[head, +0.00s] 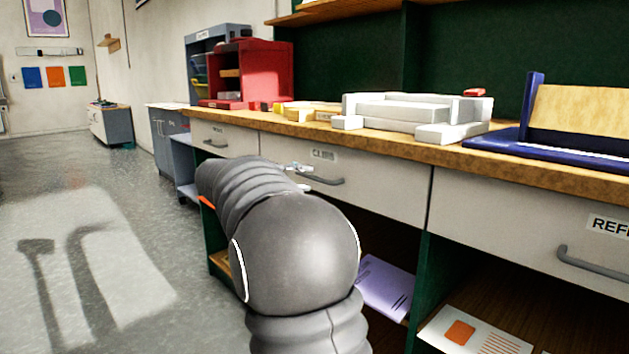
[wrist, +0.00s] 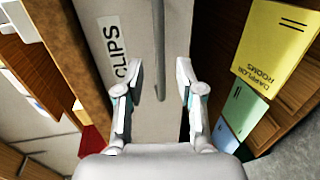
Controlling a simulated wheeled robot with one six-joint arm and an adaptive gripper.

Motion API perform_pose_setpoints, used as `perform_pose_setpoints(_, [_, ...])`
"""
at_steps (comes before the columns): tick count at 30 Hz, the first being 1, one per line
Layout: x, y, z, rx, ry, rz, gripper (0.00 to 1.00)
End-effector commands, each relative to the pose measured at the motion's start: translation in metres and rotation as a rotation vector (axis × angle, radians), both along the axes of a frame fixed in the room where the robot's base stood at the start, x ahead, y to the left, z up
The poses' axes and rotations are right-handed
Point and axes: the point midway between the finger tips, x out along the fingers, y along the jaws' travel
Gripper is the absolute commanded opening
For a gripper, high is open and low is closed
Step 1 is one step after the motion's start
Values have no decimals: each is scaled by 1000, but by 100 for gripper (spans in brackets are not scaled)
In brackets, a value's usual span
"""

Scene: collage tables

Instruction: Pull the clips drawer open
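The clips drawer (head: 385,190) is a pale front under the wooden worktop, with a "CLIPS" label (head: 323,155). It looks shut, flush with its neighbours. Its grey bar handle (head: 325,181) is partly hidden by my arm and gripper. The wrist view shows the drawer front (wrist: 145,120), the label (wrist: 115,50) and the handle (wrist: 159,50). My gripper (wrist: 158,72) is open, its fingers on either side of the handle's near end with gaps on both sides. In the head view only a bit of my gripper (head: 298,168) shows beside the handle.
A drawer with a "REF..." label (head: 540,225) is to the right, and another drawer (head: 222,138) to the left. White blocks (head: 400,110) and a blue stand (head: 500,143) sit on the worktop (head: 390,148). Papers (head: 384,287) lie on shelves below. The floor (head: 110,230) at left is clear.

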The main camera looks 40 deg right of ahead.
Motion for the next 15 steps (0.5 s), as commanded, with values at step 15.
perform_pose_setpoints(15, [4, -45, -10, 1, 0, 1, 37])
